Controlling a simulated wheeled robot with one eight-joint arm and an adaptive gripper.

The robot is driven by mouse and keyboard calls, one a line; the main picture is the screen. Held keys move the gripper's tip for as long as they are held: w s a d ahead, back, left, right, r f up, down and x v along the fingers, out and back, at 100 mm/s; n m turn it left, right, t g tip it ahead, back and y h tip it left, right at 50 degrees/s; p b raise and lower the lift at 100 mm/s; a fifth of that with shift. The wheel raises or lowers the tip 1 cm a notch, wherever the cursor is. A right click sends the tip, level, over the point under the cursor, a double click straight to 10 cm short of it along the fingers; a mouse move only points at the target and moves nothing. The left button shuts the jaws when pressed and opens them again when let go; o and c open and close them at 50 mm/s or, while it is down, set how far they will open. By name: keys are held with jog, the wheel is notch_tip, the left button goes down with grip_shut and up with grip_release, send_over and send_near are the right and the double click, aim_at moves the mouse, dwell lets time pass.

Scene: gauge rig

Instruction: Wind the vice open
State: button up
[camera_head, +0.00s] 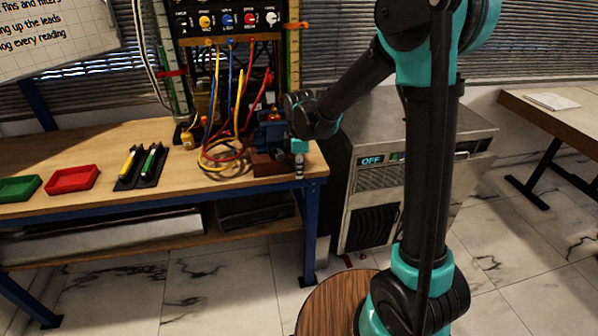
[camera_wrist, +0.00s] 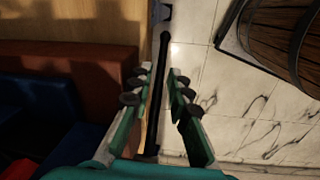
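The vice (camera_head: 268,134) is blue and sits on a red-brown block (camera_head: 268,165) at the right front corner of the workbench. In the wrist view a red-brown surface (camera_wrist: 75,65) and dark blue parts (camera_wrist: 45,110) fill the left side. A dark bar (camera_wrist: 161,70), apparently the vice handle, runs lengthwise between my fingers. My gripper (camera_wrist: 158,85) is open, with one finger on each side of the bar and gaps visible. In the head view my gripper (camera_head: 299,150) points down beside the vice's right side; contact with the handle cannot be told there.
Coloured leads (camera_head: 238,110) loop close to the left of the vice. A red tray (camera_head: 73,179), a green tray (camera_head: 18,188) and a pen holder (camera_head: 125,183) lie further left. A grey cabinet (camera_head: 372,178) reading OFF stands right of the bench. A barrel (camera_wrist: 285,40) stands on the floor.

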jog(key=shift+f, duration=0.55)
grip_shut()
